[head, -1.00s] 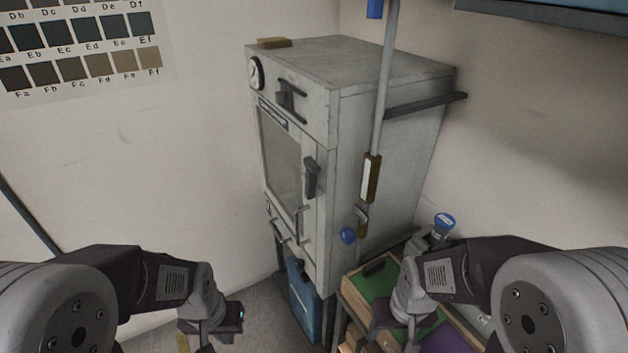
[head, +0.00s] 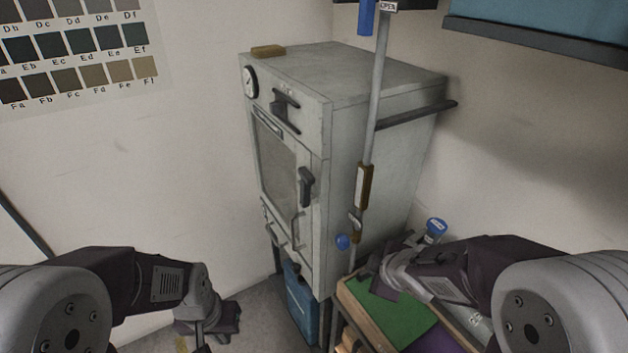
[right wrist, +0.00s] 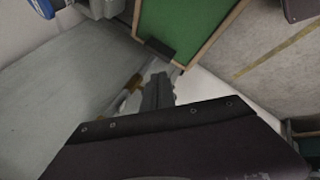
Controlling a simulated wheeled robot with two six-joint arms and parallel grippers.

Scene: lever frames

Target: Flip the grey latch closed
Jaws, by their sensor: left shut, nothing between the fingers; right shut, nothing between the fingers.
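A pale grey cabinet (head: 385,170) stands in the corner. A dark grey latch handle (head: 306,187) sits upright at the right edge of its windowed door; another dark handle (head: 286,111) is on the upper panel. I cannot tell for certain which is the task's latch, nor whether it is fully closed. My left gripper (head: 212,322) is low at the left, shut and empty, apart from the cabinet. My right gripper (head: 378,279) is shut and empty, low beside the cabinet's right side, below and right of both handles. Its fingers show in the right wrist view (right wrist: 158,92).
A vertical pole (head: 377,95) with a brown-edged grip (head: 364,187) and a blue knob (head: 342,242) stands before the cabinet's side. A green-topped board (head: 405,318) lies under my right gripper. A blue box (head: 301,303) is below the cabinet.

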